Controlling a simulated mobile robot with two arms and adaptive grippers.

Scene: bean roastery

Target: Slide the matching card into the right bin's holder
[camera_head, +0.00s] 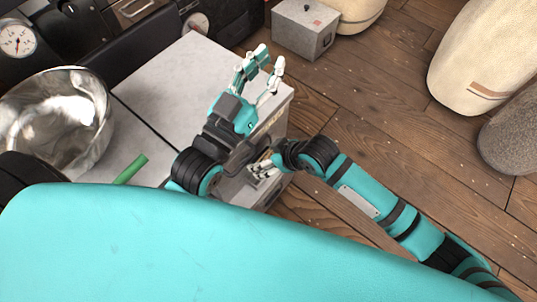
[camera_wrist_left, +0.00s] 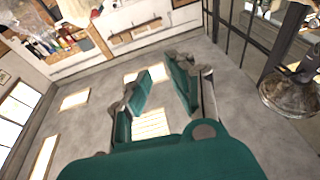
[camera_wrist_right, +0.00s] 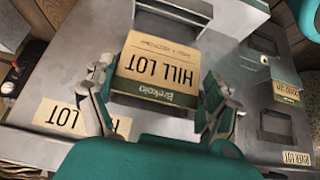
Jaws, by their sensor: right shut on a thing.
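In the right wrist view, a tan card with a green band (camera_wrist_right: 165,65), printed "HILL LOT", sits between the fingers of my right gripper (camera_wrist_right: 158,95). The gripper is shut on it. A "HILL LOT" label (camera_wrist_right: 62,116) is at the lower left, partly behind a finger. A "RIVER LOT" label (camera_wrist_right: 296,157) is at the right edge, and a tan and green card (camera_wrist_right: 287,91) is above it. I cannot tell which part is the right bin's holder. In the head view, my right gripper (camera_head: 262,165) is beside the grey bench, partly hidden by my left arm. My left gripper (camera_head: 268,66) is open and empty above it.
The grey bench top (camera_head: 180,75) has bare room on its upper part. A steel bowl (camera_head: 60,115) and a green bar (camera_head: 131,168) are at the left. A grey metal box (camera_head: 302,30) and sacks (camera_head: 490,60) stand beyond, on the wooden floor (camera_head: 375,110).

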